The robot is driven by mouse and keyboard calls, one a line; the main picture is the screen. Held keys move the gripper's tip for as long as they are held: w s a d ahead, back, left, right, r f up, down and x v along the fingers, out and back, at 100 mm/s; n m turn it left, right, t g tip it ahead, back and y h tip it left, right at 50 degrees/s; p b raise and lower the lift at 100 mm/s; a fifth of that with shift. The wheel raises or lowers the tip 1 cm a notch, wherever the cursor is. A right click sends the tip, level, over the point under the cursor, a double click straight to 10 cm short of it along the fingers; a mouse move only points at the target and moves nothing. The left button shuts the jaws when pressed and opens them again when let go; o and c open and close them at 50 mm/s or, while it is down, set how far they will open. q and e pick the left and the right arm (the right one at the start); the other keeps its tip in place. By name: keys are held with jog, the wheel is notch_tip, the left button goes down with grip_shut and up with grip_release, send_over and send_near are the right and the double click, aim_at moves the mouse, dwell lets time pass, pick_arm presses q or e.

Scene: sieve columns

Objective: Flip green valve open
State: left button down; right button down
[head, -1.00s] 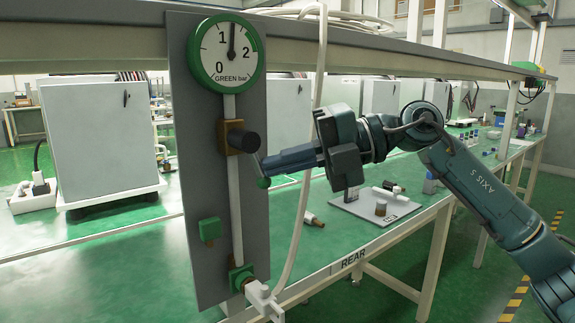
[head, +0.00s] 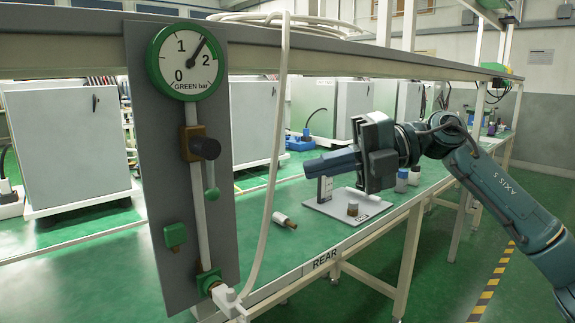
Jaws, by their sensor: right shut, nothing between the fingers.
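The green valve (head: 194,143) is a brass block with a dark round knob on the white vertical pipe of a grey panel, left of centre. Its lever (head: 211,192), with a green tip, hangs downward, roughly along the pipe and just right of it. Above it, the green-rimmed gauge marked GREEN bar (head: 185,60) has its needle between 1 and 2. My right gripper (head: 308,168) is shut and empty, right of the lever and apart from it, fingers pointing left. My left gripper is not in view.
A green block (head: 174,235) and a lower green fitting (head: 208,281) with a white connector sit on the panel. A pale hose (head: 275,170) hangs between panel and gripper. The bench marked REAR (head: 285,255) holds a grey tray (head: 330,212) and a small bottle (head: 284,220).

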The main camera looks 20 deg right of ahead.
jog(key=shift+f+v, duration=0.25)
jog(key=shift+v, duration=1)
